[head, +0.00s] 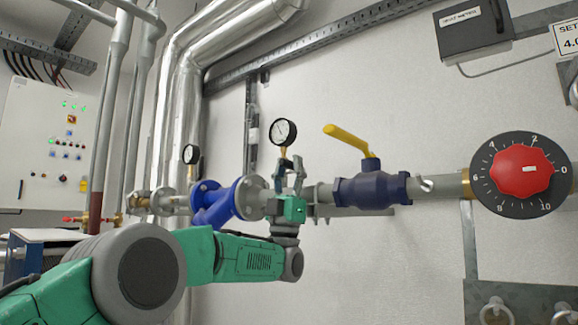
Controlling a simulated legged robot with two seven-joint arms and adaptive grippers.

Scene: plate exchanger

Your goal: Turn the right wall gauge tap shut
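Two round wall gauges show in the head view. The right gauge (283,132) has a white dial and black rim, and a short brass tap stem (283,152) shows below it. The left gauge (190,154) is smaller and farther off. My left gripper (290,167) points up just below the right gauge, its two fingers apart at the level of the stem. The fingers and green gripper body hide the lower stem and the pipe behind. Whether a finger touches the tap cannot be told. My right gripper is not in view.
A blue valve (371,190) with a yellow lever (346,138) sits on the pipe to the right. Farther right is a red dial knob (522,172). A blue strainer (213,203) is left of the gripper. A control cabinet (50,145) hangs at the left.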

